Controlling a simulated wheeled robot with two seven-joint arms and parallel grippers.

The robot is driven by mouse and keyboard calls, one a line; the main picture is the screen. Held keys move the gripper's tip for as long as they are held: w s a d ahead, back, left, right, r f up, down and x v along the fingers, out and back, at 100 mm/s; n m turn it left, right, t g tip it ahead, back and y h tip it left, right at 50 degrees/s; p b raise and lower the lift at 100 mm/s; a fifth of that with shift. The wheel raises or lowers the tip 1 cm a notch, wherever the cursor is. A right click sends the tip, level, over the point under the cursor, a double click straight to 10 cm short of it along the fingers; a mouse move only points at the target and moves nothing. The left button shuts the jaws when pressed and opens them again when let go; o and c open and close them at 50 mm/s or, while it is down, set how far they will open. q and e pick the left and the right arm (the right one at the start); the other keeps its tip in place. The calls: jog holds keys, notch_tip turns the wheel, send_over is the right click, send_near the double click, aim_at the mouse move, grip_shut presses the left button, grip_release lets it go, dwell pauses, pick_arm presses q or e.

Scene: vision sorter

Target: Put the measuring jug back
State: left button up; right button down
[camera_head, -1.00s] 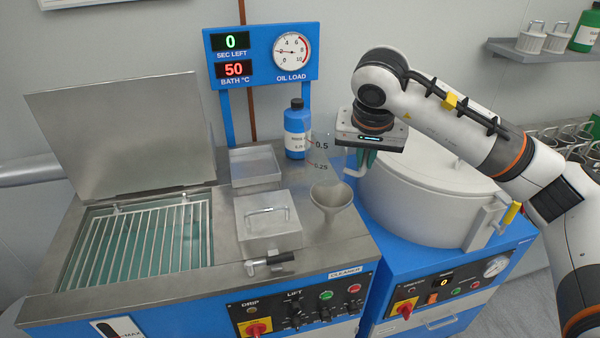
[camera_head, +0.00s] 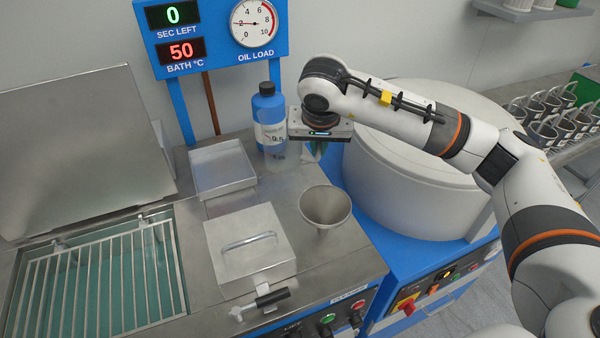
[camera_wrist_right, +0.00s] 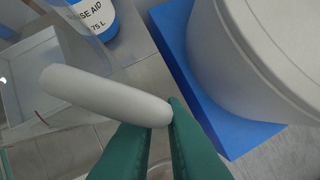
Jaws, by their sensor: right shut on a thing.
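The measuring jug (camera_head: 285,155) is clear, with dark scale marks. In the head view it stands upright in front of the blue-and-white bottle (camera_head: 268,108), which shows through it. My right gripper (camera_head: 318,148) is at the jug's right side, mostly hidden under its own wrist. I cannot tell whether the jug's base touches the steel top. My left gripper is not in view.
A steel funnel (camera_head: 325,206) sits in front of the jug. A shallow steel tray (camera_head: 222,168) and a lidded box (camera_head: 250,245) are to its left. The big white drum (camera_head: 410,165) is close on the right. An open bath with a wire rack (camera_head: 95,275) is at far left.

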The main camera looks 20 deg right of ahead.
notch_tip(320, 180, down, 3)
jog(key=shift+r+p, duration=0.1)
jog(key=shift+p, duration=0.2)
jog(key=shift+f+p, duration=0.45)
jog(key=shift+f, duration=1.85)
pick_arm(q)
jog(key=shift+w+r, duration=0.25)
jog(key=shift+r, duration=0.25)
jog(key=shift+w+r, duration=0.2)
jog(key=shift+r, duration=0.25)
pick_arm(e)
jog(key=shift+f, duration=0.15)
jog(key=c, duration=1.5)
grip_release()
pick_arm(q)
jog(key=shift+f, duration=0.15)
